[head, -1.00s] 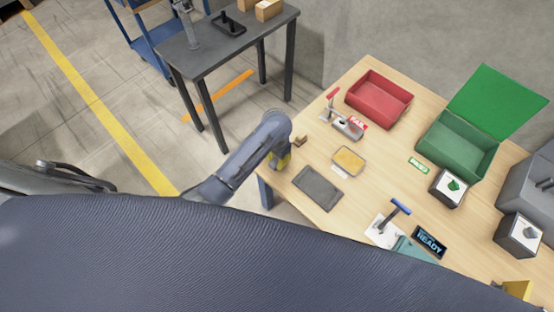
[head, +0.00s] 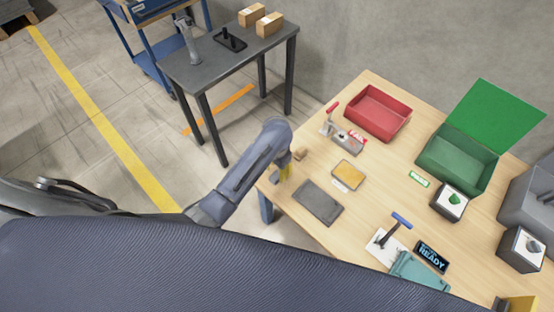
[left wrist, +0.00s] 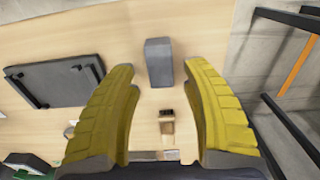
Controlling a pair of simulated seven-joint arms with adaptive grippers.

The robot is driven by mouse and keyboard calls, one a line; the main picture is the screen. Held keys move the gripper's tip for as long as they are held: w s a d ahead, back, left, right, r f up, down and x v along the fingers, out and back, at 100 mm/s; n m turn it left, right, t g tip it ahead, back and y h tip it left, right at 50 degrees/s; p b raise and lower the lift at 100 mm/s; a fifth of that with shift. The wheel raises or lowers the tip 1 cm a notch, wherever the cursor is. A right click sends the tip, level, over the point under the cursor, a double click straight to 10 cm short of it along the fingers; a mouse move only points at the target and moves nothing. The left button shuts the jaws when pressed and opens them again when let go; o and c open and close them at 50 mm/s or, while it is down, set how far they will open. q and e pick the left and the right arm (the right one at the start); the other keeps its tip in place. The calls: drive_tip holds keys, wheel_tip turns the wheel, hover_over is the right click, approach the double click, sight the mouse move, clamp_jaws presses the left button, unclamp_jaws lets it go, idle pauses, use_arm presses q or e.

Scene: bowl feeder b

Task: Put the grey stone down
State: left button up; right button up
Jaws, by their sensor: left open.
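The grey stone is a block (left wrist: 159,62) that appears in the left wrist view on the wooden table, between my left fingertips. A gap shows on each side of it, so neither finger appears to touch it. My left gripper (left wrist: 147,70) is open. In the head view my left gripper (head: 284,170) is at the table's left edge, its yellow fingers partly hidden by my arm. My right gripper is in neither view.
A dark flat pad (head: 318,202) lies near the gripper, beside a yellow-topped tray (head: 348,174). A small brown block (left wrist: 166,122) is close to the stone. A red bin (head: 376,112) and an open green bin (head: 458,160) stand farther back.

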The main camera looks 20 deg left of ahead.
sight(278, 174)
use_arm(q)
wheel_tip(278, 174, up, 9)
idle(0.6)
idle(0.4)
